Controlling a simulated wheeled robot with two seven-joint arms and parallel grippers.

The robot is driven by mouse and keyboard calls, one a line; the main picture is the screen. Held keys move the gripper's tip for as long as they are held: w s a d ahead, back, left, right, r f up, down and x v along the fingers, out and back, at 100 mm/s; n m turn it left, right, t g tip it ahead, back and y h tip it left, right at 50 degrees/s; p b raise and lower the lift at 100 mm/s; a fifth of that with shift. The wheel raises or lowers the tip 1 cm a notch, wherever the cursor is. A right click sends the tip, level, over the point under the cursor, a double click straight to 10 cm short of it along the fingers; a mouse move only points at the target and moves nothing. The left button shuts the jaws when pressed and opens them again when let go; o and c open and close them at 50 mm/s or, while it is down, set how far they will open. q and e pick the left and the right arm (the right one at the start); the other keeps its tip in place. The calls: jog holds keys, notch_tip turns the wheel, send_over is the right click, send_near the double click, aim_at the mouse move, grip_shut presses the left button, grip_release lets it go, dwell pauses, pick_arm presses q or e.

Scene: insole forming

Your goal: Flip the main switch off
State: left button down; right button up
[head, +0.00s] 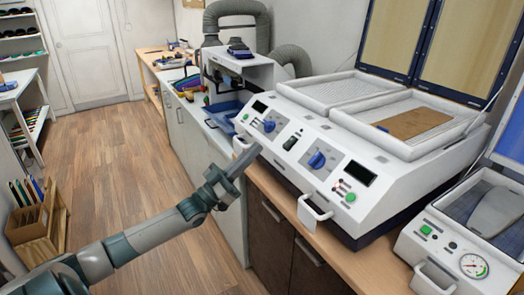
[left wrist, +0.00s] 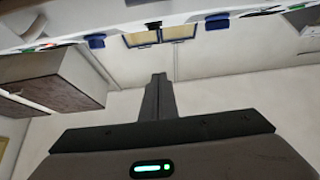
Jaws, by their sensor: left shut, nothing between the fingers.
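The white forming machine (head: 345,205) stands on the wooden counter. Its sloped front panel has a black rocker switch (head: 292,141) between two blue knobs, which looks like the main switch; its on or off position is too small to tell. My left gripper (head: 251,154) is shut and empty, just in front of and left of the switch, apart from it. In the left wrist view the shut fingers (left wrist: 157,78) point toward the panel, and the dark switch (left wrist: 155,25) shows beyond the tips. My right gripper is not in view.
Blue knobs (head: 317,160) and (head: 269,125), green buttons (head: 350,197) and a white handle (head: 315,208) sit close to the switch. A smaller machine with a gauge (head: 474,266) stands at right. The wooden floor (head: 130,160) at left is clear.

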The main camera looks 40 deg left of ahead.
pick_arm(q)
jog(key=shift+s+a+f, duration=0.15)
jog(key=shift+s, duration=0.2)
jog(key=shift+s+a+f, duration=0.1)
jog(key=shift+s, duration=0.25)
jog(key=shift+f, duration=0.1)
